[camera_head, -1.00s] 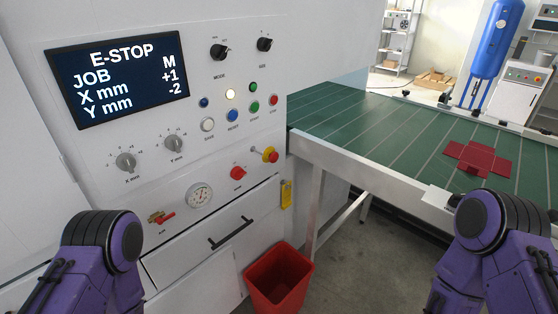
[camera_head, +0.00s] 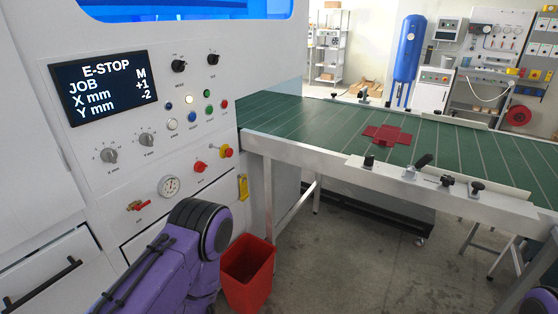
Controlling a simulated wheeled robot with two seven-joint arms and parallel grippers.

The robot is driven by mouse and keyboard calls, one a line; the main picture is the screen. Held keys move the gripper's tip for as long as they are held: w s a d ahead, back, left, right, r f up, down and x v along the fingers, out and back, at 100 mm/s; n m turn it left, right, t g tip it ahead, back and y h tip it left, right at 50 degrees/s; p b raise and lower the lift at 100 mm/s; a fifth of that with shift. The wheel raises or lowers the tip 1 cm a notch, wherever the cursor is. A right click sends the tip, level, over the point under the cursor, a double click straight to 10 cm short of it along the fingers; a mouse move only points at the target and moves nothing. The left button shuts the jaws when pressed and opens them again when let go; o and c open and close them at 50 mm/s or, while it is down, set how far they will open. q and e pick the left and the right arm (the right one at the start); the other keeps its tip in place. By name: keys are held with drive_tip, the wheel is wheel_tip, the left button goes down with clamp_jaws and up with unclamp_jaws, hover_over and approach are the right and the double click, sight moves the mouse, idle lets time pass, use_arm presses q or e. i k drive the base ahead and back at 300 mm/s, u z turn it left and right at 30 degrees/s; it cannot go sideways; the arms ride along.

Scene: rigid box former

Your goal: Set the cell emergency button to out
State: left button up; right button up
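The machine's control panel carries a red button with yellow around it (camera_head: 226,151) at its right edge. A red knob (camera_head: 200,167) sits just left of it and lower. The frames do not show clearly which is the emergency button, nor whether either is pressed in or out. The display (camera_head: 105,83) reads E-STOP, JOB M, X mm +1, Y mm -2. My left arm comes up in front of the lower panel, below these red controls, with its gripper out of sight. Only a bit of my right arm shows at the bottom right corner, and its gripper is out of view.
A red bin (camera_head: 248,272) stands on the floor right of my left arm. A green conveyor table (camera_head: 300,118) with a red flat blank (camera_head: 388,135) extends right. A gauge (camera_head: 169,186), a red-handled valve (camera_head: 137,206) and drawer handles are low on the panel. Open floor lies under the table.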

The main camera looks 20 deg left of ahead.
sight(229, 152)
drive_tip(key=z, duration=0.25)
drive_tip(key=i, duration=1)
drive_tip(key=u, duration=0.65)
